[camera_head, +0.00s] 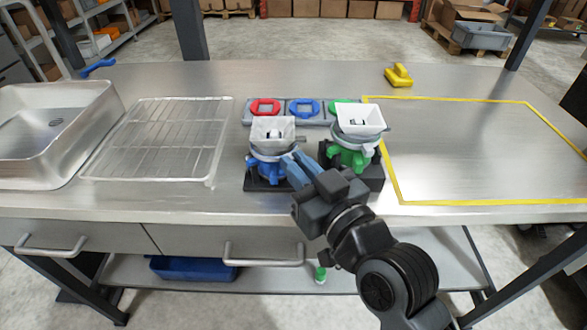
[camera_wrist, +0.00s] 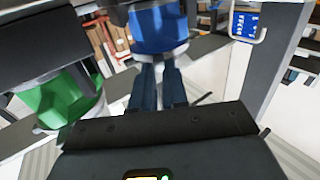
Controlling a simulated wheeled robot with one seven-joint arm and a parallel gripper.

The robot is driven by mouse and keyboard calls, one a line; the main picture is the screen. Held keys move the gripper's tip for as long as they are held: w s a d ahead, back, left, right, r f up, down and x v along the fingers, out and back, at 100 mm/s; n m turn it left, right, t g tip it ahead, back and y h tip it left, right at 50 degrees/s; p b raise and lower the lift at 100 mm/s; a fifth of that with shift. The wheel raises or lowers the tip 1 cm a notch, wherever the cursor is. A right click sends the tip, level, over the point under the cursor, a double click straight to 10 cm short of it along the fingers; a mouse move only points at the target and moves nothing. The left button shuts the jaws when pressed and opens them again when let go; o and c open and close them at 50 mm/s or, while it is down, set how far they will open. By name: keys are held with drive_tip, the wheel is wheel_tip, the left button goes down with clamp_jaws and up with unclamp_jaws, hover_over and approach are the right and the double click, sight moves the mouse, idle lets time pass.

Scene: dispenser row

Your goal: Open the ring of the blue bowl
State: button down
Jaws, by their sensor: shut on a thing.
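The blue bowl (camera_head: 271,167) stands on a dark base at the middle of the table, with a grey ring (camera_head: 268,150) around its top and a white square hopper above. The bowl shows at the top of the wrist view (camera_wrist: 160,30). My gripper (camera_head: 292,166) reaches in from the right, its blue fingers at the right side of the blue bowl. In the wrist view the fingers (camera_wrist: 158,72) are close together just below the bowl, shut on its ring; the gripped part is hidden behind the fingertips.
The green bowl (camera_head: 351,158) with its white hopper (camera_head: 360,120) stands close on the right of my gripper. Behind is a grey rack (camera_head: 326,108) with coloured rings. The yellow-framed area (camera_head: 470,150) is empty.

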drive_tip(key=b, duration=0.1)
drive_tip(key=n+y+b, duration=0.1)
drive_tip(key=shift+w+d+f+g+b, duration=0.25)
drive_tip(key=shift+d+f+g+b, duration=0.05)
drive_tip(key=shift+d+g+b, duration=0.1)
drive_tip(key=y+b, duration=0.1)
drive_tip(key=n+g+b, duration=0.1)
drive_tip(key=b, duration=0.1)
drive_tip(key=shift+w+d+r+y, duration=0.15)
drive_tip(key=shift+w+d+y, duration=0.15)
drive_tip(key=shift+y, duration=0.1)
drive_tip(key=shift+r+n+g+b, duration=0.1)
drive_tip(key=shift+n+g+b, duration=0.2)
drive_tip(key=shift+b, duration=0.1)
drive_tip(key=c, duration=1.1)
unclamp_jaws()
drive_tip(key=shift+d, duration=0.1)
drive_tip(key=shift+b+v, duration=0.45)
drive_tip(key=shift+v, duration=3.35)
drive_tip(key=shift+c, duration=0.2)
